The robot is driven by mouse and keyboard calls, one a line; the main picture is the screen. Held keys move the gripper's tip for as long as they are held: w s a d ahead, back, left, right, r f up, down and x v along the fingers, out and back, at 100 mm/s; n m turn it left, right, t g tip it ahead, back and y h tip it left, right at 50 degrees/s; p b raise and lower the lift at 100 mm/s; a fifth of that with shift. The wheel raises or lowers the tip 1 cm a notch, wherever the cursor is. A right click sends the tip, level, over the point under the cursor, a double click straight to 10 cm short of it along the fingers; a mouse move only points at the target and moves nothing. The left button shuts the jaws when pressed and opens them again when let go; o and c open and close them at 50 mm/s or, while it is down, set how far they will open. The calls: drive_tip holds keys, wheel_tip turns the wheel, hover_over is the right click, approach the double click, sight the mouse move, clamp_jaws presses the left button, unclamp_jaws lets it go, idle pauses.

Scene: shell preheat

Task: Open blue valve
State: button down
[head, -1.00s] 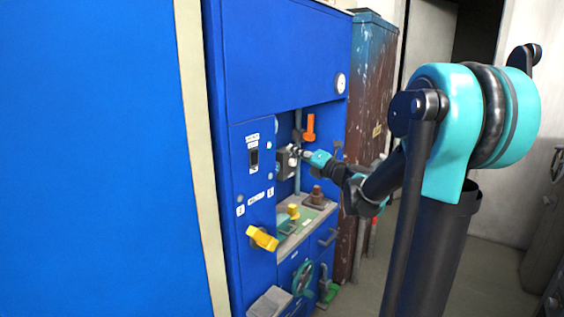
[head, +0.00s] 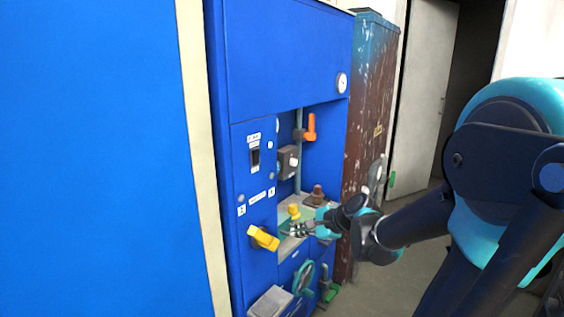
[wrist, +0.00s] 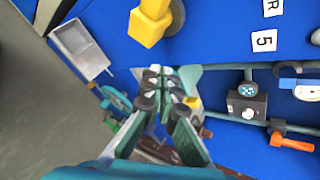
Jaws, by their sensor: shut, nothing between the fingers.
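My gripper (head: 289,230) is shut and empty, in front of the blue panel, just right of the yellow handle (head: 263,238). In the wrist view its fingertips (wrist: 165,82) are together, below the yellow handle (wrist: 150,22), and apart from it. A blue lever-like part (wrist: 288,82) shows at the right edge of the wrist view, beside a white gauge; I cannot tell for sure whether it is the blue valve. No clear blue valve stands out against the blue panel in the head view. A teal handwheel (head: 303,279) sits low on the panel.
An orange handle (head: 311,127) and a grey box with a knob (head: 288,162) are on the pipe in the recess. A small yellow part (head: 294,211) and a brown fitting (head: 317,194) stand on the ledge. A grey tray (head: 270,301) juts out low. Floor is clear at right.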

drive_tip(key=s+d+f+n+g+h, duration=0.2)
drive_tip(key=s+d+f+n+h, duration=0.5)
drive_tip(key=s+d+f+n, duration=0.5)
drive_tip(key=s+d+n, duration=0.2)
drive_tip(key=n, duration=0.1)
drive_tip(key=shift+s+f+g+h, duration=0.2)
drive_tip(key=shift+s+g+h, duration=0.1)
drive_tip(key=shift+g+h, duration=0.1)
drive_tip(key=c, duration=2.2)
unclamp_jaws()
